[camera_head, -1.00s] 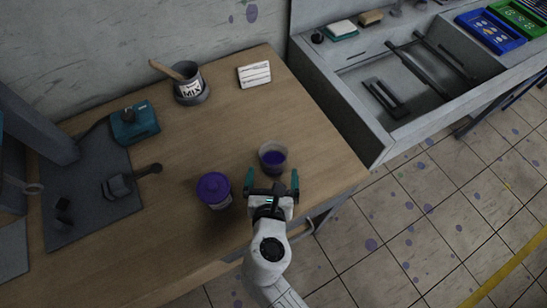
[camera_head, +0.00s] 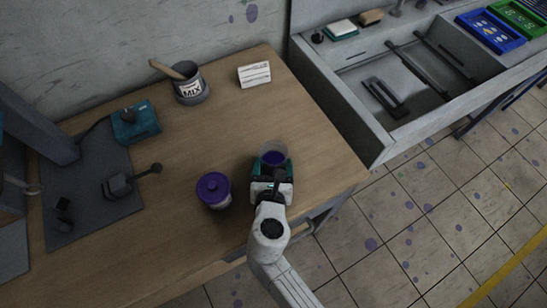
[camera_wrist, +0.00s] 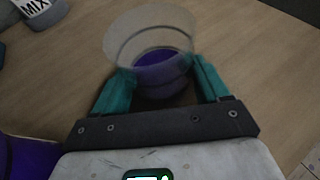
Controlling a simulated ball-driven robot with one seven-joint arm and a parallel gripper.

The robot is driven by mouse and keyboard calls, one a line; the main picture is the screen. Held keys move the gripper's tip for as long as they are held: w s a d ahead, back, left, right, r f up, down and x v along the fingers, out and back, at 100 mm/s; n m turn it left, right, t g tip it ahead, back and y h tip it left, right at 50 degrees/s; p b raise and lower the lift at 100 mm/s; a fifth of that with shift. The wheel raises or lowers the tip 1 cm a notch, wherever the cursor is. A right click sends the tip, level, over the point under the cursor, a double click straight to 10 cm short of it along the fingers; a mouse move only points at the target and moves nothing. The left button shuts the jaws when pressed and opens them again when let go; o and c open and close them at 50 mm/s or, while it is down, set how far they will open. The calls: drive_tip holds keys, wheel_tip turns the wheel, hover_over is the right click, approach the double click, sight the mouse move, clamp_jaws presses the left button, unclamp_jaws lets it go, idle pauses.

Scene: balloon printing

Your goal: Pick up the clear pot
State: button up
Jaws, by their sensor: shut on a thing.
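The clear pot (camera_head: 273,151) is a see-through cup with purple contents low inside. It stands near the front right part of the wooden table. In the wrist view the clear pot (camera_wrist: 150,42) is upright between the two teal fingers. My gripper (camera_head: 272,166) reaches it from the front edge of the table. In the wrist view my gripper (camera_wrist: 162,90) is shut on the pot's sides, one finger on each side. I cannot tell whether the pot's base is off the table.
A purple-lidded tub (camera_head: 213,190) stands close to the left of my gripper. A grey MIX pot (camera_head: 191,88) with a wooden handle and a white card (camera_head: 254,75) are at the back. A teal device (camera_head: 135,121) is at left. The sink (camera_head: 400,85) is at right.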

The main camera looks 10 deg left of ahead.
drive_tip(key=c, duration=0.4)
drive_tip(key=shift+r, duration=0.1)
